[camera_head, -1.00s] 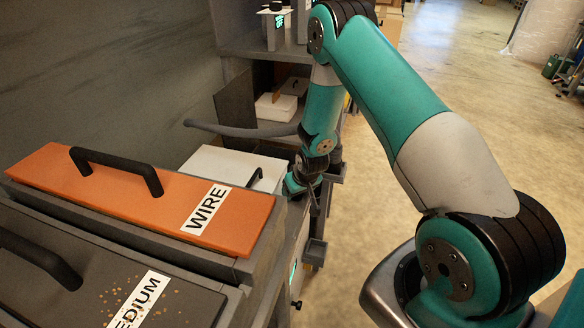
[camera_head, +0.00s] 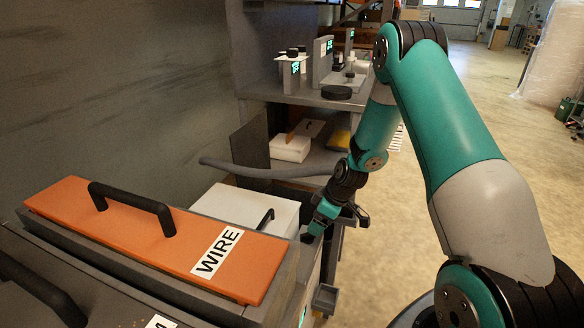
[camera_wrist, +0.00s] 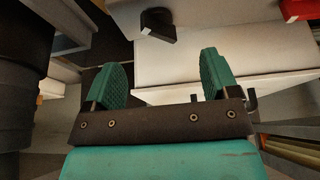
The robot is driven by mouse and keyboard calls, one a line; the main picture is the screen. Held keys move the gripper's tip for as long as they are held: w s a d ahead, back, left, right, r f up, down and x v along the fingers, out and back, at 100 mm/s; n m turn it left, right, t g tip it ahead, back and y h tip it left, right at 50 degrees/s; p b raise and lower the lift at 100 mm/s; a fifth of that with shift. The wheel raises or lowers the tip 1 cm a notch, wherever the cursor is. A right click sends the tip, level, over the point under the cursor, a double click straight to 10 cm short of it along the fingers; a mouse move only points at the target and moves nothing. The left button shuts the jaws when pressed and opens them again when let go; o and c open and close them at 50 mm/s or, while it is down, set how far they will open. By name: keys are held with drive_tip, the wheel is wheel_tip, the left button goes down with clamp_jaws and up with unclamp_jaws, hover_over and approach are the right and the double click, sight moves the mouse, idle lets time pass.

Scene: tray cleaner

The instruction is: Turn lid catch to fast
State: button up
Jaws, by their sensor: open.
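The white lidded box (camera_head: 232,207) stands beyond the orange WIRE lid, with a black handle (camera_head: 266,219) on its top. In the wrist view the white box (camera_wrist: 215,50) lies ahead of my fingers, and its black handle (camera_wrist: 158,25) is at the top. A small dark hook-like part (camera_wrist: 251,99) shows just right of my right finger; I cannot tell whether it is the lid catch or how it is turned. My gripper (camera_wrist: 160,75) is open with nothing visible between its fingers. In the head view my gripper (camera_head: 309,235) is at the box's right end, its fingertips partly hidden.
The orange WIRE lid (camera_head: 130,238) with its black handle is in front of the white box. A grey curved bar (camera_head: 265,172) extends above the box. A shelf (camera_head: 310,95) with small devices stands behind. Open floor (camera_head: 465,120) lies to the right.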

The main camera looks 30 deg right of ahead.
drive_tip(key=p+v, duration=0.1)
drive_tip(key=v, duration=1)
drive_tip(key=s+a+r+g+y+p, duration=0.1)
drive_tip(key=s+a+r+p, duration=0.2)
drive_tip(key=a+r, duration=1.1)
drive_tip(key=shift+s+a+r, duration=0.25)
drive_tip(key=shift+s+a, duration=0.55)
drive_tip(key=shift+a, duration=0.5)
